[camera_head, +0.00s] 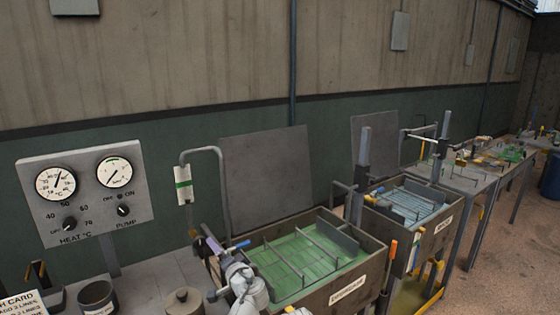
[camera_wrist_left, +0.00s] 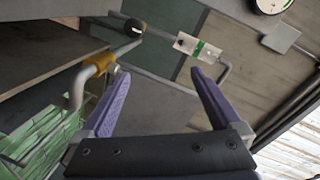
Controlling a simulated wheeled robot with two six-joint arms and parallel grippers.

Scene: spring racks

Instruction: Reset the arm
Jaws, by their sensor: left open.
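My left arm rises from the bottom of the head view beside the near tank. Its gripper (camera_head: 212,243) is small there and partly hidden by the wrist, at the tank's left edge. In the left wrist view the two purple fingers of this gripper (camera_wrist_left: 160,80) stand wide apart with nothing between them. Beyond them is a bent grey pipe with a white and green tag (camera_wrist_left: 197,48); it also shows in the head view (camera_head: 184,185). My right gripper is not in view.
The near tank (camera_head: 362,270) holds green liquid and rods. A second tank (camera_head: 432,240) stands behind it to the right. A gauge panel (camera_head: 88,195) is at left, with a dark cup (camera_head: 98,298) below. A yellow-handled hook (camera_wrist_left: 100,65) is close to the left finger in the wrist view.

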